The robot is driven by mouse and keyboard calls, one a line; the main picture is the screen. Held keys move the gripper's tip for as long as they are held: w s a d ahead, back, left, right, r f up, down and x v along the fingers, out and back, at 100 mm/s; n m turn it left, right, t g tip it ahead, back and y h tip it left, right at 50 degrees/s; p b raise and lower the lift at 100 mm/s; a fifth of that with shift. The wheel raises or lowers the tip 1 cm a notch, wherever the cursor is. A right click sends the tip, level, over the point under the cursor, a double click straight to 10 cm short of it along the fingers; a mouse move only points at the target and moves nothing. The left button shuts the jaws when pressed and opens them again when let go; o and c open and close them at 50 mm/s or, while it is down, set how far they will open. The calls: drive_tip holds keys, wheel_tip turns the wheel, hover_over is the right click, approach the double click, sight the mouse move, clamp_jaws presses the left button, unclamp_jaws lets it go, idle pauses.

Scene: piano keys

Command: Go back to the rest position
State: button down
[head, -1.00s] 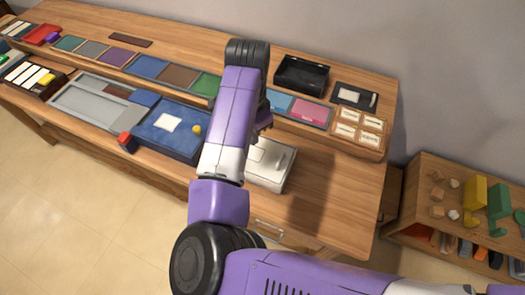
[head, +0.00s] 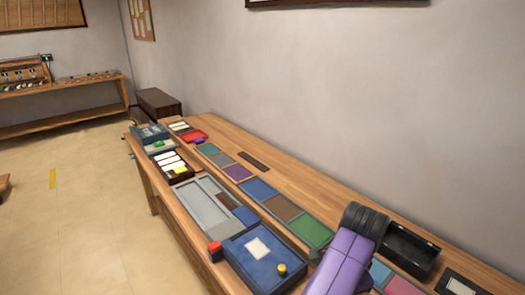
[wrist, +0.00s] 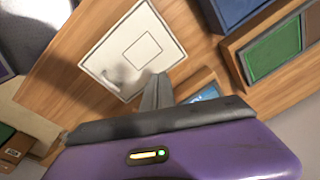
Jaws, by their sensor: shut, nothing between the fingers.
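My gripper (wrist: 157,92) shows in the wrist view with its grey fingers together and nothing between them. It is above the wooden table, over the lower right edge of a white flat-topped box (wrist: 112,52). In the head view my purple arm reaches in from the bottom right, over the table between the green panel (head: 311,233) and the light blue panel (head: 380,271). The fingertips are hidden there. A dark box with white and yellow key-like blocks (head: 172,162) sits at the table's far left.
A blue box (head: 240,262) with a yellow knob and a grey tray (head: 196,207) line the table's front edge. A black open tray (head: 408,252) is right of my arm. The wall stands close behind the table. The floor (head: 85,235) at left is mostly clear.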

drive_tip(key=w+d+r+n+t+h, duration=0.3)
drive_tip(key=w+d+r+t+h, duration=0.3)
drive_tip(key=w+d+r+t, duration=0.4)
drive_tip(key=s+d+r+n+t+h, duration=0.1)
drive_tip(key=s+d+r+n+t, duration=0.15)
drive_tip(key=r+n, duration=0.2)
drive_tip(key=s+d+r+n+t, duration=0.1)
drive_tip(key=d+r+n+t, duration=0.15)
drive_tip(key=r, duration=0.35)
drive_tip(key=s+a+f+n+t+y+b, duration=0.15)
drive_tip(key=s+a+f+n+y, duration=0.3)
drive_tip(key=s, duration=0.55)
drive_tip(key=s+a+f+n+t+y, duration=0.2)
drive_tip(key=s+a+n+y, duration=0.2)
drive_tip(key=s+a+n, duration=0.35)
drive_tip(key=s+a+f+m+g, duration=0.1)
drive_tip(key=s+f+m, duration=0.1)
drive_tip(key=s, duration=0.6)
drive_tip(key=s+a+f+m+g, duration=0.2)
drive_tip(key=s+f, duration=0.2)
drive_tip(key=s, duration=0.5)
drive_tip(key=s+a+f+m+g, duration=0.1)
drive_tip(key=s+f+m+g, duration=0.1)
drive_tip(key=s, duration=0.7)
drive_tip(key=shift+s+a+f+h+b, duration=0.15)
drive_tip(key=shift+a+f+h+b, duration=0.15)
drive_tip(key=shift+f+h+b, duration=0.15)
